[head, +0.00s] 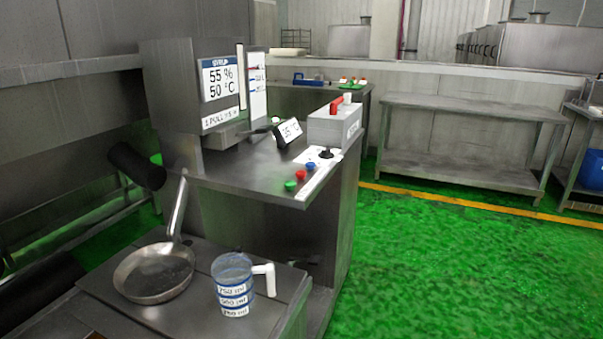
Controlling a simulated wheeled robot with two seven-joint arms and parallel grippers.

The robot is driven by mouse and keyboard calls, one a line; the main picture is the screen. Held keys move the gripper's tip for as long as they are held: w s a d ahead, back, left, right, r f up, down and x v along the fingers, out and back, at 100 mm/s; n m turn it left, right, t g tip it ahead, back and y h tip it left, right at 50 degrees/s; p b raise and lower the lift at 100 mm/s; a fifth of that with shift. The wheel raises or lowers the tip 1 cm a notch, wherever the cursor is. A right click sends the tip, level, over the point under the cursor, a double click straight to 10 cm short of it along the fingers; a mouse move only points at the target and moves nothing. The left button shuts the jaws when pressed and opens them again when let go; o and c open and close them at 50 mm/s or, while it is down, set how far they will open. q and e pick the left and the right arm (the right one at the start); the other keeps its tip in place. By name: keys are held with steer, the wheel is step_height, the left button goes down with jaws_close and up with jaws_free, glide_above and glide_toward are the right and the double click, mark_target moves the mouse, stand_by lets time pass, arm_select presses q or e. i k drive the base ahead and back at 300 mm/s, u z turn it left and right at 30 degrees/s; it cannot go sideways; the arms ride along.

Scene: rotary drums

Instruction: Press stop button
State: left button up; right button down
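A red button (301,175) sits on the front right edge of a grey metal machine's console (240,170). It is between a green button (290,185) and a blue button (311,164). A black knob (326,153) stands farther back on the same white strip. I cannot read a label that says which button is stop. Nothing touches or covers the buttons. Neither of my grippers can be made out in the head view.
A pan (154,272) and a measuring jug (232,285) stand on a low metal surface in front of the console. A sign panel (219,78) rises at its back left. A dark cylinder (137,165) juts out at left. Green floor (430,260) is clear at right.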

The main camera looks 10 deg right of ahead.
mark_target(300, 175)
steer(key=z, duration=0.4)
steer(key=k, duration=0.5)
steer(key=z, duration=1)
steer(key=k, duration=0.85)
steer(key=z, duration=0.5)
steer(key=i, duration=1.55)
steer(key=u, duration=1.05)
steer(key=i, duration=1.6)
steer(key=u, duration=1.8)
steer(key=i, duration=0.35)
steer(key=u, duration=0.4)
